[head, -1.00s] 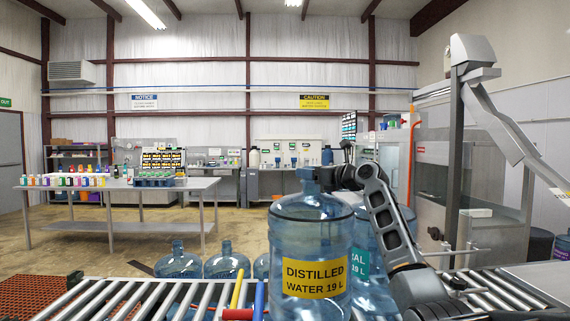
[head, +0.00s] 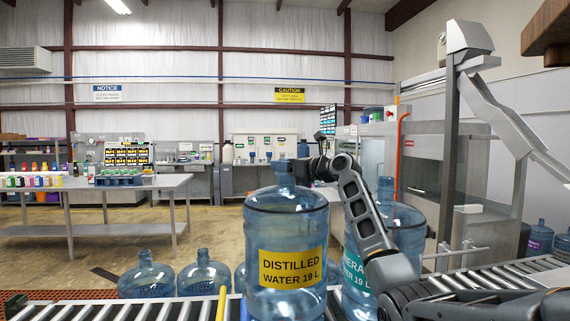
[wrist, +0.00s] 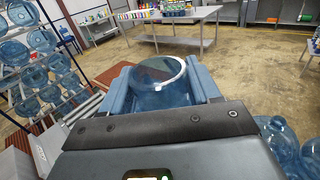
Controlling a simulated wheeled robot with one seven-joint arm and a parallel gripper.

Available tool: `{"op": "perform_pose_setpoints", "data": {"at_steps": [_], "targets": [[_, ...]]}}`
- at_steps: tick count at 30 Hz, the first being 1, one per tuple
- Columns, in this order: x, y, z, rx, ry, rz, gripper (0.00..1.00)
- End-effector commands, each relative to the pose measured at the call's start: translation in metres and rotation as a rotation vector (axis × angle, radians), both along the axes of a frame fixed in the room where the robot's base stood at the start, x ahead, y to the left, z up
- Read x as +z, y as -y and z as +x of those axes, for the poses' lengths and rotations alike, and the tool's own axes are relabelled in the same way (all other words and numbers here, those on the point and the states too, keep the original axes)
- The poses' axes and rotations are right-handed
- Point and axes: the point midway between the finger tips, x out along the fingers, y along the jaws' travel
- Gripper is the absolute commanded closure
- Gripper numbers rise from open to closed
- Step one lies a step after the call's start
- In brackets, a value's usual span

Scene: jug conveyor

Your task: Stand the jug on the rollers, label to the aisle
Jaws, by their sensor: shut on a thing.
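A large clear blue jug (head: 286,235) with a yellow label reading "DISTILLED WATER 19 L" hangs upright from my gripper (head: 305,170), in front of the rollers in the head view. Its label faces the head camera. In the wrist view my gripper (wrist: 160,88) is shut on the jug's neck (wrist: 158,72), with a blue finger on each side. The roller conveyor (head: 120,312) runs along the bottom of the head view. The jug's base is cut off by the picture edge, so I cannot tell whether it touches the rollers.
A second jug with a teal label (head: 401,222) stands just right, partly behind my arm. Several jugs stand on the floor beyond the conveyor, one of them at left (head: 147,276). A rack of jugs (wrist: 50,60) is in the wrist view. A steel table (head: 125,186) stands behind.

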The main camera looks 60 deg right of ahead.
Motion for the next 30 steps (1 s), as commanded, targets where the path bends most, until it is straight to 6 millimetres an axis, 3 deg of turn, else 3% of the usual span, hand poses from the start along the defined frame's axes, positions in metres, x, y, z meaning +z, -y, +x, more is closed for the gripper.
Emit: {"op": "perform_pose_setpoints", "data": {"at_steps": [15,30], "targets": [[-0.041,0.0,-0.001,-0.001,0.005,-0.004,1.0],[-0.05,0.0,-0.001,-0.001,0.006,-0.003,1.0]]}}
